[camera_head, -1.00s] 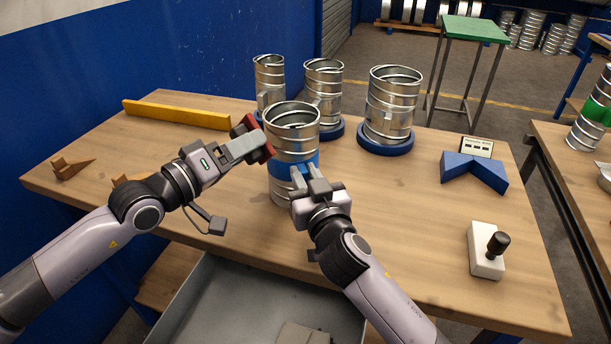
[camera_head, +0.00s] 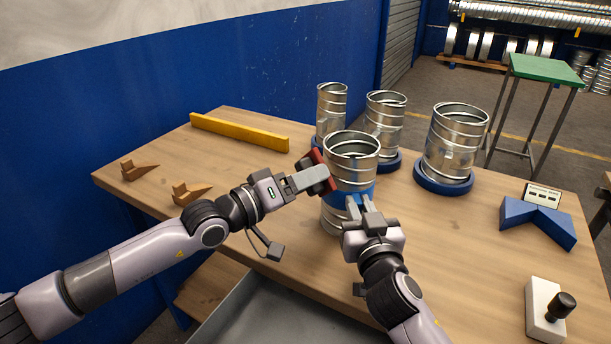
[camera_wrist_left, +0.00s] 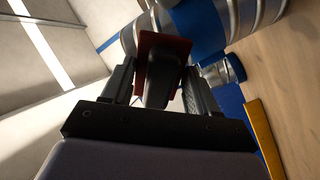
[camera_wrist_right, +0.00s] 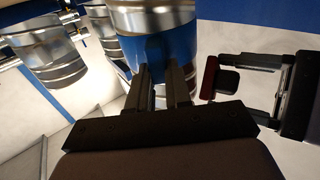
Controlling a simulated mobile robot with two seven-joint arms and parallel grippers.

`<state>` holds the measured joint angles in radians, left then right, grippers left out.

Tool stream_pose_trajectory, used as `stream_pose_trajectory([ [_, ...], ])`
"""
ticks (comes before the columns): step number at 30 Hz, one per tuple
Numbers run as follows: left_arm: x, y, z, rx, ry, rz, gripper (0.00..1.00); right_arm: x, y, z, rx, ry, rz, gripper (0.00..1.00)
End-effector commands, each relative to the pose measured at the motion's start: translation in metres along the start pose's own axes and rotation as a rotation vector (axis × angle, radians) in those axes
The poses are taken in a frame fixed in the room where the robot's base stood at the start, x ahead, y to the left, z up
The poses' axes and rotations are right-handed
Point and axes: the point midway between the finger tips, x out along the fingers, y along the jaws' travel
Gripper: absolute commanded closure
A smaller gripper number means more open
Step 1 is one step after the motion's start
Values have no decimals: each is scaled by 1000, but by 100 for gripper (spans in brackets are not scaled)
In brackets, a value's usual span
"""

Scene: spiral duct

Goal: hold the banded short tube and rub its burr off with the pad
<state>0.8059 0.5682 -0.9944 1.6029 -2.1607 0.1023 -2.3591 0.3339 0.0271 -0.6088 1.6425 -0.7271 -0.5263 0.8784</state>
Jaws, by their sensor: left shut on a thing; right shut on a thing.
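The banded short tube (camera_head: 351,172) stands upright near the table's front, shiny metal with a blue band around its middle. My right gripper (camera_head: 362,205) is shut on it at the blue band; the band also shows between its fingers in the right wrist view (camera_wrist_right: 172,44). My left gripper (camera_head: 318,178) is shut on the dark red pad (camera_head: 323,168), held at the tube's upper left side. The pad also shows in the left wrist view (camera_wrist_left: 163,46) and the right wrist view (camera_wrist_right: 210,78). Whether the pad touches the tube is unclear. I cannot make out the burr.
Three metal tubes on blue round bases stand behind, one at the right (camera_head: 452,145). A yellow bar (camera_head: 238,132) and wooden wedges (camera_head: 190,192) lie left. A blue angled block (camera_head: 538,222) and a white joystick box (camera_head: 545,308) are at right. The table's middle right is clear.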

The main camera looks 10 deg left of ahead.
Motion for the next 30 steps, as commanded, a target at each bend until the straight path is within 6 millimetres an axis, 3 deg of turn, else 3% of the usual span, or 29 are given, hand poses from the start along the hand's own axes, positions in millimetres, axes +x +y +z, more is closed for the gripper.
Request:
stream_pose_trajectory([
  [30,11,1,-1,-1,2,3,65,0,0,1,0,-2,2,100],
])
